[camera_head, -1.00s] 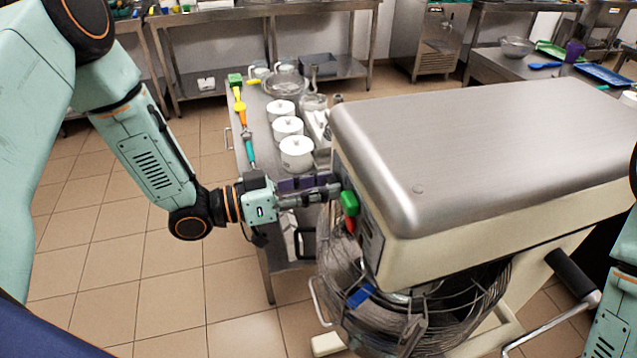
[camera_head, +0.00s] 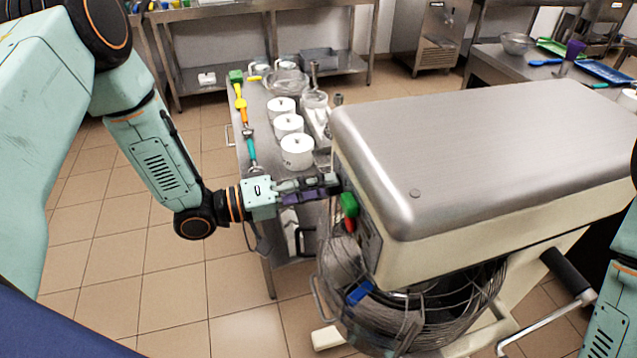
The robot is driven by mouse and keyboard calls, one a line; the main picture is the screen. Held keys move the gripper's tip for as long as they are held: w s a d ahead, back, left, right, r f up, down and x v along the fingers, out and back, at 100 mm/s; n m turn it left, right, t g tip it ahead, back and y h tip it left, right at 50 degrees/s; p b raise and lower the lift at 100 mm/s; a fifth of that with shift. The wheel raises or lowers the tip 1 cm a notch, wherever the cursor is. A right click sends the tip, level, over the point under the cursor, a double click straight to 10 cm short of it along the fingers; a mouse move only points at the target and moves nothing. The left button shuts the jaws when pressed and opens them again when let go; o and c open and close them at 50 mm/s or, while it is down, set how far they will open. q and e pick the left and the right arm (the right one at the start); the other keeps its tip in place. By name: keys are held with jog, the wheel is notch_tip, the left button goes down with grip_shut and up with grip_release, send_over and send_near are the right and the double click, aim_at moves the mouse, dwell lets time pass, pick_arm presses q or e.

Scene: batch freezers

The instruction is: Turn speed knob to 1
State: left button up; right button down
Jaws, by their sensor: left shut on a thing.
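The mixer (camera_head: 470,150) with a grey metal top and cream body fills the middle right. Its control side faces left and carries a green button (camera_head: 349,204) and a red button (camera_head: 350,224). My left gripper (camera_head: 334,184) reaches in from the left, with its fingertips at the control side just above the green button. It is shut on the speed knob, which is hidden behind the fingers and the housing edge. The knob's numbers cannot be read from here. Part of my right arm shows at the right edge, but its gripper is out of view.
Below the mixer head is a wire bowl guard (camera_head: 420,315) with a blue part (camera_head: 360,292). A black-gripped lever (camera_head: 568,272) sticks out at the lower right. Behind my left gripper a steel table (camera_head: 243,150) holds white lidded pots (camera_head: 297,151). Tiled floor at left is clear.

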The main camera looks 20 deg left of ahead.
pick_arm(q)
jog(key=shift+w+r+n, duration=0.15)
jog(key=shift+n, duration=2.05)
jog(key=o, duration=0.9)
jog(key=shift+c, duration=0.2)
jog(key=shift+o, duration=1.3)
jog(key=shift+d, duration=0.15)
jog(key=shift+f, duration=0.2)
jog(key=v, duration=1.2)
